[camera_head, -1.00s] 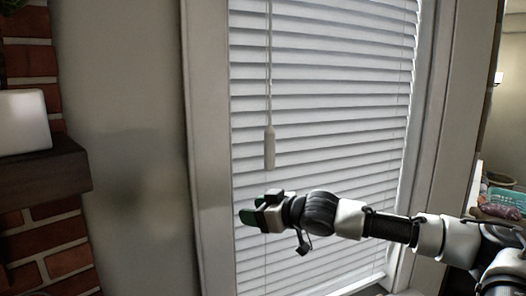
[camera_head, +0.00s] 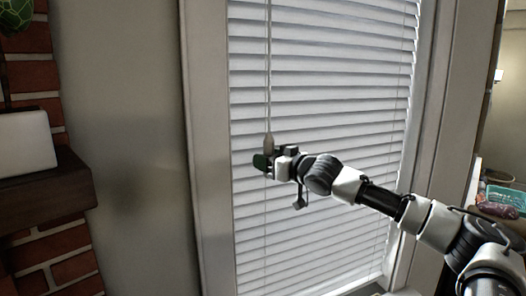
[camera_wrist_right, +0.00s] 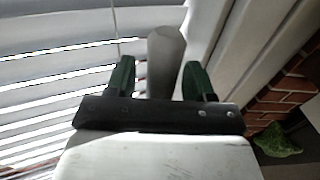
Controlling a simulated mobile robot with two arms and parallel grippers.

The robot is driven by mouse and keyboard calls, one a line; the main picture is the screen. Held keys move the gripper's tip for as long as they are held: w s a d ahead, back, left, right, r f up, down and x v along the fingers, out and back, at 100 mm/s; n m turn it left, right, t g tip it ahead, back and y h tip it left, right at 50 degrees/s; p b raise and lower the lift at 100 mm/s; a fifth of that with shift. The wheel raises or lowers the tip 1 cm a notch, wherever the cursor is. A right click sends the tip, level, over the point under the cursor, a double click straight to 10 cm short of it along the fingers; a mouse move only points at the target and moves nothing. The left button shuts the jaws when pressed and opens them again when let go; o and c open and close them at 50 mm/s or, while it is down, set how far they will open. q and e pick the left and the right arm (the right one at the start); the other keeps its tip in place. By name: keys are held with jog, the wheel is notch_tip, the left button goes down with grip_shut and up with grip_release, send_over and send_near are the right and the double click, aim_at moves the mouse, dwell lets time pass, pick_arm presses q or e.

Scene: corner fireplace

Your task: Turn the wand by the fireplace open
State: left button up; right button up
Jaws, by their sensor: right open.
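The wand (camera_head: 268,143) hangs on its cord in front of white window blinds (camera_head: 330,110). Its lower part is hidden behind my right gripper (camera_head: 262,162) in the head view. In the right wrist view the pale wand (camera_wrist_right: 164,62) stands between the two green fingers of my right gripper (camera_wrist_right: 160,80). The fingers are open, with a gap visible on each side of the wand. My left gripper is not in view.
A brick fireplace (camera_head: 35,80) with a dark wooden mantel (camera_head: 45,192) stands at the left. A white box-like object (camera_head: 25,138) sits on the mantel. The window frame (camera_head: 207,150) borders the blinds. Plain wall lies between frame and fireplace.

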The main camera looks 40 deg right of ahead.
jog(key=shift+w+a, duration=0.1)
jog(key=shift+w, duration=0.85)
